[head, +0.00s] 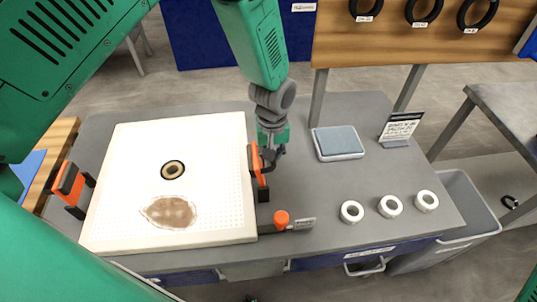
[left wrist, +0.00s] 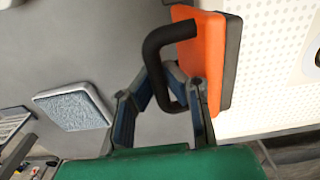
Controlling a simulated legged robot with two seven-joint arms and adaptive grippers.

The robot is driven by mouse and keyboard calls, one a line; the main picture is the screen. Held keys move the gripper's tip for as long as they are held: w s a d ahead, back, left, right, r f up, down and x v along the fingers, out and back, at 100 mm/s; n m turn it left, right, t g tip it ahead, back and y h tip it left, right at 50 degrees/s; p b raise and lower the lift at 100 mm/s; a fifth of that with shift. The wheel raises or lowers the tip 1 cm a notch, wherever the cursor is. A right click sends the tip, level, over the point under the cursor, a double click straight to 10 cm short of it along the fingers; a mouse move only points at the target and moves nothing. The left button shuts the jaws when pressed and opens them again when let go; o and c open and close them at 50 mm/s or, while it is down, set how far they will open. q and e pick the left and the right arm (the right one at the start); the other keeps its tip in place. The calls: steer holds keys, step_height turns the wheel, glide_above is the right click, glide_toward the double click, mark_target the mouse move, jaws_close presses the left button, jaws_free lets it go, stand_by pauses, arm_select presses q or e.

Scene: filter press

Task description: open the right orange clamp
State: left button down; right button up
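The right orange clamp (head: 257,168) stands at the right edge of the white filter plate (head: 130,140). In the left wrist view the clamp (left wrist: 218,50) is an orange block with a dark backing and a bent black handle (left wrist: 153,48). My left gripper (head: 270,153) is beside the clamp, on its right. In the left wrist view its fingers (left wrist: 163,75) converge on the handle from both sides and appear shut on it. The left orange clamp (head: 69,180) is at the plate's left edge. My right gripper is not in view.
An orange-knobbed valve (head: 281,219) sits in front of the clamp. A grey-blue pad in a tray (head: 338,143), a sign (head: 400,127) and white rings (head: 352,211) are on the right of the table. The tabletop between them is clear.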

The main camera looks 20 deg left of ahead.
arm_select(q)
steer(key=shift+d, duration=0.1)
steer(key=shift+w+d+f+b, duration=0.2)
steer(key=shift+d+f+b, duration=0.15)
steer(key=shift+d, duration=0.35)
steer(key=c, duration=1.5)
jaws_free()
steer(key=shift+c, duration=0.2)
steer(key=shift+d, duration=0.15)
step_height(320, 180, up, 8)
steer(key=p, duration=0.5)
